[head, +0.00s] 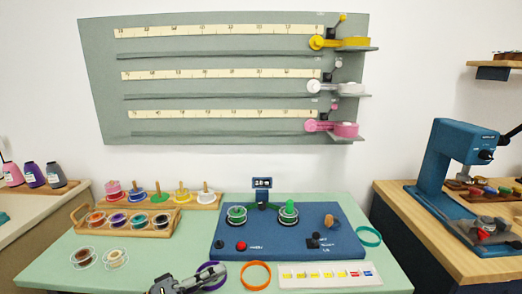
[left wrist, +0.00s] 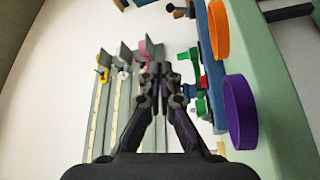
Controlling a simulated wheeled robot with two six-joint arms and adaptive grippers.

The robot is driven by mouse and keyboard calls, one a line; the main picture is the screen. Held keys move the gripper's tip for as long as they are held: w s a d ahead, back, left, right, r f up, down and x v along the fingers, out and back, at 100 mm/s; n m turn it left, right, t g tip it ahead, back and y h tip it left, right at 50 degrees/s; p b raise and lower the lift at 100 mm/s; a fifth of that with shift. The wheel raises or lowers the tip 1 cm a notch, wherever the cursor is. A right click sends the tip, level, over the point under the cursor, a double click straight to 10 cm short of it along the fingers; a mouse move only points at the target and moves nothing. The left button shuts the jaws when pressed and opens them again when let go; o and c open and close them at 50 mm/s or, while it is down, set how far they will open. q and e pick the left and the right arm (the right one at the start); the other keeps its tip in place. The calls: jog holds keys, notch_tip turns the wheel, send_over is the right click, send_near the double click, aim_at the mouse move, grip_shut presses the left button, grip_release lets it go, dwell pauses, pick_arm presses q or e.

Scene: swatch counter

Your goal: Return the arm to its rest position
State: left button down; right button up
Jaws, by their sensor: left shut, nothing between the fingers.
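My left gripper (head: 217,274) is at the front edge of the green counter (head: 130,272) in the head view. In the left wrist view its dark fingers (left wrist: 161,72) are together, with nothing between them. In the head view it overlaps a purple ring (head: 208,266). In the left wrist view the purple ring (left wrist: 240,112) stands clear to the right of the fingers. My right gripper is in neither view.
An orange ring (head: 255,265) lies right of the gripper, beside a white strip tray (head: 290,283). Behind is a blue machine base (head: 270,246) with spools. A wooden spool rack (head: 118,231) stands left. The front left counter holds two loose spools.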

pick_arm(q)
jog(key=s+d+f+m+g+y, duration=0.1)
jog(key=s+f+m+g+y, duration=0.2)
jog(key=f, duration=0.4)
jog(key=s+d+f+m+g+y, duration=0.1)
jog(key=s+d+f+y, duration=0.1)
jog(key=s+f+y, duration=0.35)
jog(key=s+a+f+g+y, duration=0.1)
jog(key=s+a+f+y, duration=0.35)
jog(key=a, duration=0.35)
jog(key=s+a+f+g+y, duration=0.1)
jog(key=s+a+f+y, duration=0.2)
jog(key=s+a+y, duration=0.3)
jog(key=s+a+f+g, duration=0.1)
jog(key=s+a+f, duration=0.1)
jog(key=f, duration=0.9)
jog(key=s+a+f+n, duration=0.1)
jog(key=s+f, duration=0.1)
jog(key=f, duration=0.9)
jog(key=s+a+f+g, duration=0.1)
jog(key=s+a+f, duration=0.1)
jog(key=f, duration=1)
jog(key=s+f, duration=0.8)
jog(key=s, duration=0.3)
jog(key=s+r+p, duration=0.3)
jog(key=r+p, duration=1)
jog(key=p, duration=0.1)
jog(key=shift+a+r+h, duration=0.2)
jog(key=shift+a+h, duration=0.1)
jog(key=shift+h, duration=0.1)
